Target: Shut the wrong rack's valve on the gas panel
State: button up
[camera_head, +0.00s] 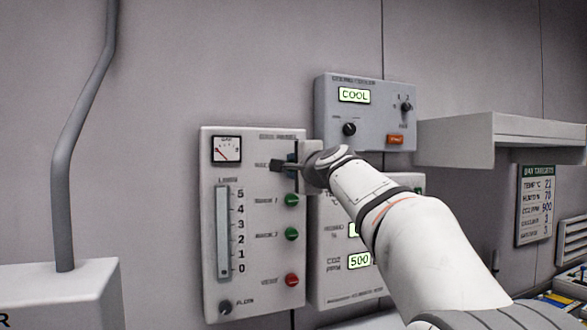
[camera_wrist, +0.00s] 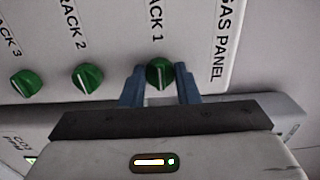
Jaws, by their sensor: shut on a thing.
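The gas panel (camera_head: 259,145) is a pale wall box with an upright 0-to-5 level scale and a column of knobs. My gripper (camera_head: 291,163) is at its upper right, and the arm hides the knob there. In the wrist view, my gripper (camera_wrist: 160,78) has its two blue fingers shut on the green Rack 1 knob (camera_wrist: 160,71), one on each side. That knob's white line runs about straight up and down in the picture. The green Rack 2 knob (camera_wrist: 88,77) and Rack 3 knob (camera_wrist: 26,82) are free, with slightly tilted lines. They also show below my gripper in the head view.
A red knob (camera_head: 292,280) and a dark knob (camera_head: 225,307) are lower on the panel. A COOL control box (camera_head: 372,77) hangs above right. A CO2 readout box (camera_head: 333,292) is close on the right, partly behind my arm. A shelf (camera_head: 490,133) juts out farther right.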

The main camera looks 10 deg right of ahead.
jog(key=o, duration=0.9)
jog(key=shift+o, duration=0.2)
jog(key=s+d+b, duration=0.1)
jog(key=s+b, duration=0.1)
jog(key=s, duration=0.5)
jog(key=shift+s+d, duration=0.2)
jog(key=shift+s, duration=0.15)
jog(key=shift+f, duration=0.1)
